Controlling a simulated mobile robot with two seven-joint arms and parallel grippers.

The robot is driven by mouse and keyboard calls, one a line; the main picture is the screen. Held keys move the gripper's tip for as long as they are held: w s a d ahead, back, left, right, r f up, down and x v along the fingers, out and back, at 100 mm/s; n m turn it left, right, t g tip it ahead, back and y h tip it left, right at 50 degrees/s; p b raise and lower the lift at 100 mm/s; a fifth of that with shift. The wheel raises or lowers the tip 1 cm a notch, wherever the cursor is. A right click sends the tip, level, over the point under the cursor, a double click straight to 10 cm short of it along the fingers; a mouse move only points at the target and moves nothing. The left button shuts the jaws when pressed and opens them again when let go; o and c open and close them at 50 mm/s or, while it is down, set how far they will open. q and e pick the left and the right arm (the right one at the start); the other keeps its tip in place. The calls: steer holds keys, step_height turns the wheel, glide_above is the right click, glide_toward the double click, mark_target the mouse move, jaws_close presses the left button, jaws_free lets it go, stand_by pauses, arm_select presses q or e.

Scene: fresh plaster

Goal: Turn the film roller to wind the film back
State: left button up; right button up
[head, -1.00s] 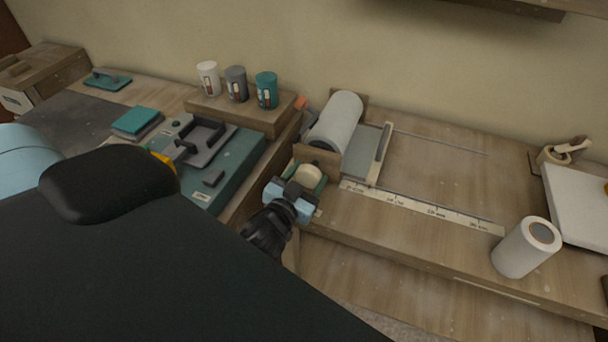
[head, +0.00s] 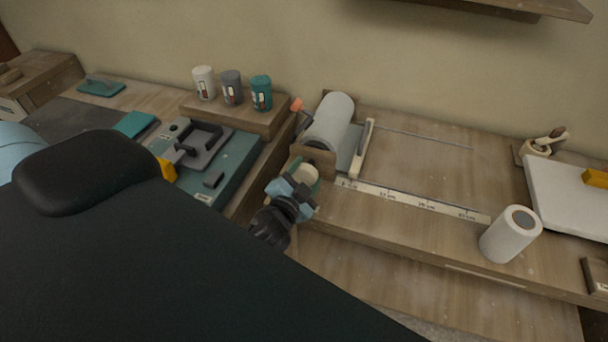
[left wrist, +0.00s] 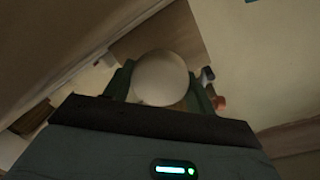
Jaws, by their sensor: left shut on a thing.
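The film roller (head: 331,122) is a white cylinder in a wooden holder (head: 318,160) at the back of the bench. A round cream knob (head: 306,174) sits at its near end. My left gripper (head: 301,183) is shut on this knob; in the left wrist view the knob (left wrist: 160,78) shows as a pale disc between the dark green fingers. A short strip of grey film (head: 350,148) comes off the roller's right side and ends at a pale bar (head: 362,149). My right gripper is not in view.
A ruler strip (head: 415,200) runs along the bench right of the roller. Three cups (head: 232,88) stand on a wooden block at left, behind a teal machine (head: 225,165).

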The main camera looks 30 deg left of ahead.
arm_select(q)
steer(key=shift+f, duration=0.1)
steer(key=o, duration=1)
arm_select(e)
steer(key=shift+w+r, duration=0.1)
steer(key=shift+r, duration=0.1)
arm_select(q)
steer(key=s, duration=0.4)
steer(key=s+d+b, duration=0.1)
steer(key=s, duration=0.1)
steer(key=shift+s, duration=0.1)
steer(key=shift+s+d+r, duration=0.1)
steer(key=shift+s+r, duration=0.1)
steer(key=shift+s, duration=0.2)
steer(key=shift+s+d+r, duration=0.1)
steer(key=shift+s+r, duration=0.05)
steer(key=shift+s, duration=0.25)
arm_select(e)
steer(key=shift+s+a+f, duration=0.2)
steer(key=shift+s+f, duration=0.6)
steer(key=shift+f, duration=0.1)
